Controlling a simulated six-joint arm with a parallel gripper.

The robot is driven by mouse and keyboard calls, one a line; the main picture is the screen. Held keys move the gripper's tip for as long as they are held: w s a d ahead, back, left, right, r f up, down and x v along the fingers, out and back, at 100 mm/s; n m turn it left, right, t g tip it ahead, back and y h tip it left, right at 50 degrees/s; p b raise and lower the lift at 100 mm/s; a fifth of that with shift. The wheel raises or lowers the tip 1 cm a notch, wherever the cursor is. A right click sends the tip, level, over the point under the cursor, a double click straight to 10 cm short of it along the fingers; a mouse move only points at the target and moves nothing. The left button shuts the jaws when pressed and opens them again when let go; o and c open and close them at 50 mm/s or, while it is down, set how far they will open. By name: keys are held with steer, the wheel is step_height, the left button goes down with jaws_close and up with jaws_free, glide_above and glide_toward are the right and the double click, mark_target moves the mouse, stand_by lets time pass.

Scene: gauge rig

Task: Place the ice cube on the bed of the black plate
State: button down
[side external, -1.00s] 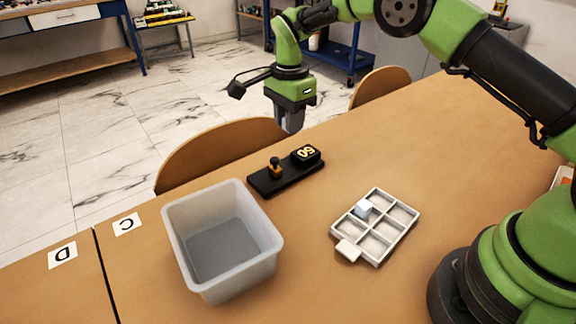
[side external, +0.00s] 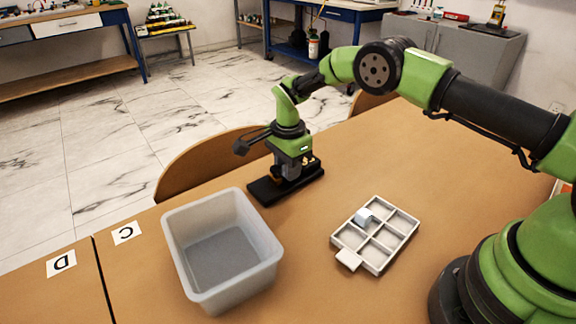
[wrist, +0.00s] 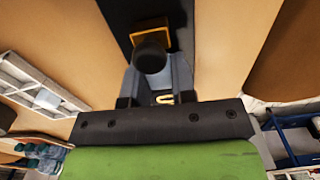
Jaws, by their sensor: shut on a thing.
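The ice cube (side external: 363,216), a small pale block, sits in a back-left compartment of the white tray (side external: 346,260); the tray and cube also show in the wrist view at the left. The black plate (side external: 262,193) lies on the table behind the grey bin. My gripper (side external: 280,177) is down over the plate. In the wrist view its fingers (wrist: 152,72) are shut on the black knob (wrist: 151,54), which stands on an orange-yellow base (wrist: 150,30). The black block with yellow digits (side external: 312,165) on the plate is mostly hidden behind my gripper.
An open grey bin (side external: 270,262) stands left of the tray, near the plate. Cards marked C (side external: 126,232) and D (side external: 61,262) lie at the left. A wooden chair (side external: 205,160) is behind the table edge. The table between plate and tray is clear.

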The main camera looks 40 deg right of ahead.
steer(key=c, duration=0.9)
jaws_free()
steer(key=shift+f, duration=0.1)
steer(key=shift+c, duration=0.2)
step_height(320, 180, up, 12)
steer(key=shift+r, duration=0.25)
steer(key=s+d+r+n+t+y, duration=0.1)
steer(key=s+r+n+t, duration=0.1)
steer(key=s+r+n, duration=0.5)
steer(key=s+r+t, duration=0.2)
steer(key=s+r, duration=0.4)
steer(key=r, duration=0.5)
steer(key=s+f+n+t+y, duration=0.1)
steer(key=s+n+t, duration=0.2)
steer(key=s+n, duration=0.4)
steer(key=shift+s+d, duration=0.25)
steer(key=shift+s, duration=4.25)
